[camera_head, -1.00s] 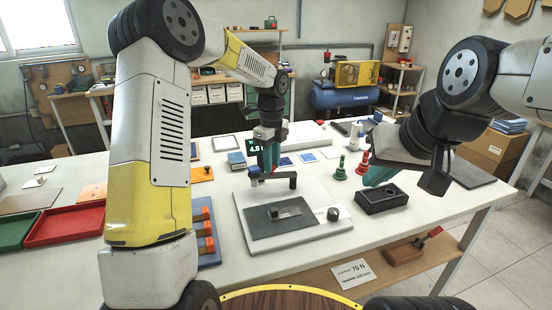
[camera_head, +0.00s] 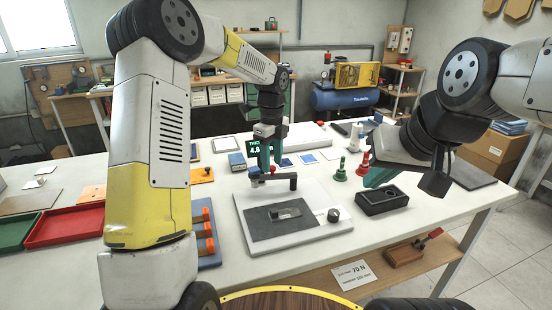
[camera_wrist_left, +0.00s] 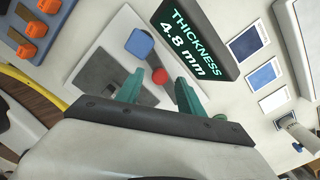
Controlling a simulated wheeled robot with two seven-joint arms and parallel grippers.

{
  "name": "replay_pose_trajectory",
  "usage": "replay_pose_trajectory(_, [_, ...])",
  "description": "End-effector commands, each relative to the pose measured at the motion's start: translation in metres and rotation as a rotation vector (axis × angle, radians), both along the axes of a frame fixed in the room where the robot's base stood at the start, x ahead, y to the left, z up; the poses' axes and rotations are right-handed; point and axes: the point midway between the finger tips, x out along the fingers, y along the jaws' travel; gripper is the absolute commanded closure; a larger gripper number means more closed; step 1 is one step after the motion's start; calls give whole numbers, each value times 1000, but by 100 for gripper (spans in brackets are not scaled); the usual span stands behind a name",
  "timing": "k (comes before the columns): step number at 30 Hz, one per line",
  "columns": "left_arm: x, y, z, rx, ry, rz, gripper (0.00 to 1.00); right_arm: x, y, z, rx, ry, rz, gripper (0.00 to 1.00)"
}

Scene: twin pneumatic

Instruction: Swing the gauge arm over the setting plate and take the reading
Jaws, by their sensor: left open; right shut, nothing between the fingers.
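The gauge arm (camera_head: 280,180) is a dark bar standing above a white base (camera_head: 310,205), with a blue piece at its left end and a red knob (camera_wrist_left: 158,75) on it. A dark grey plate (camera_head: 262,226) on the base carries a small metal piece (camera_head: 286,212). The gauge arm lies behind this plate, not over the metal piece. The display (camera_wrist_left: 202,38) reads "THICKNESS 4.8 mm". My left gripper (camera_head: 266,164) is open just above the gauge arm; in the left wrist view the red knob shows between its fingers. My right gripper (camera_head: 374,182) is shut and empty at the right.
A dark block with a round hole (camera_head: 382,199) stands right of the base, below my right gripper. Green (camera_head: 341,172) and red (camera_head: 362,164) pieces stand behind it. A blue rack with orange pieces (camera_head: 206,240) and a red tray (camera_head: 66,226) are at the left.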

Motion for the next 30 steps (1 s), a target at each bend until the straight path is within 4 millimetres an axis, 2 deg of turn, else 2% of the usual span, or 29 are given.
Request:
replay_pose_trajectory(6, [1,0,39,0,-6,1,55,0,0,0,0,0,0,100])
replay_pose_trajectory(10, [1,0,56,-1,-3,-1,55,0,0,0,0,0,0,100])
replay_pose_trajectory(15, [0,0,66,-1,-2,-1,55,0,0,0,0,0,0,100])
replay_pose_trajectory(25, [-2,0,69,0,-5,9,55,0,0,0,0,0,0,100])
replay_pose_trajectory(30, [-23,8,92,0,-50,159,55,0,0,0,0,0,0,100])
